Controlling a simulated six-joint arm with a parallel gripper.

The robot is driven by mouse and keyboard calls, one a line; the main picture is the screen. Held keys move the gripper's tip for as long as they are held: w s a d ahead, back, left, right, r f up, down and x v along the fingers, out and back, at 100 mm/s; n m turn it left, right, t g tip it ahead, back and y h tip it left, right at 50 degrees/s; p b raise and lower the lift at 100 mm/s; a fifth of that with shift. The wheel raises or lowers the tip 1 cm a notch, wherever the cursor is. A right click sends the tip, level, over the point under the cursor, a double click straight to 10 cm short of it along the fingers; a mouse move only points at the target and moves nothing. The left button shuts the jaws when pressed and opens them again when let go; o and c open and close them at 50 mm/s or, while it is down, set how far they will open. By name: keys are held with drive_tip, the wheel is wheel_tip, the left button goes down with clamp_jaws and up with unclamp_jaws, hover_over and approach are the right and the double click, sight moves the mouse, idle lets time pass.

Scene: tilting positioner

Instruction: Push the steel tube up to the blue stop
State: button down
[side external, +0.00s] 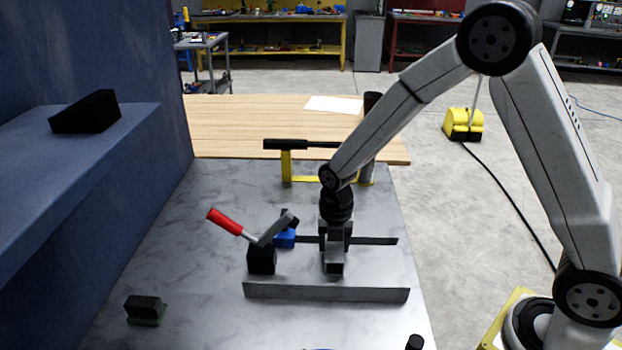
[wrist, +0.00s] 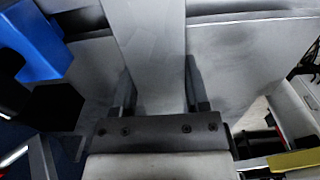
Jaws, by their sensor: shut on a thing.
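The steel tube (wrist: 150,50) is a plain grey bar with a flat upper face, running from the top middle of the wrist view down between my fingers. My gripper (wrist: 160,92) is shut on it, one finger along each side. In the side view my gripper (side external: 335,258) points straight down at the plate, and the grey end of the tube (side external: 334,268) shows low between the fingers. The blue stop (side external: 285,238) is left of the tube with a gap between them; it also shows at upper left in the wrist view (wrist: 38,42). The fingers hide part of the tube.
A clamp with a red handle (side external: 224,222) and black base (side external: 261,260) stands beside the blue stop. A long grey rail (side external: 325,292) lies in front and a dark rail (side external: 375,240) behind. A yellow frame clamp (side external: 286,168) stands at the back.

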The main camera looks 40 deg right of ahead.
sight(303, 252)
drive_tip(key=shift+w+a, duration=2.45)
drive_tip(key=shift+w, duration=0.05)
idle(2.1)
unclamp_jaws()
drive_tip(key=shift+r, duration=0.1)
idle(0.3)
drive_tip(key=shift+w+r, duration=0.15)
drive_tip(key=shift+r, duration=0.55)
drive_tip(key=shift+w+r, duration=0.1)
drive_tip(key=shift+r, duration=2)
drive_tip(key=shift+s+r, duration=0.3)
drive_tip(key=shift+r, duration=0.4)
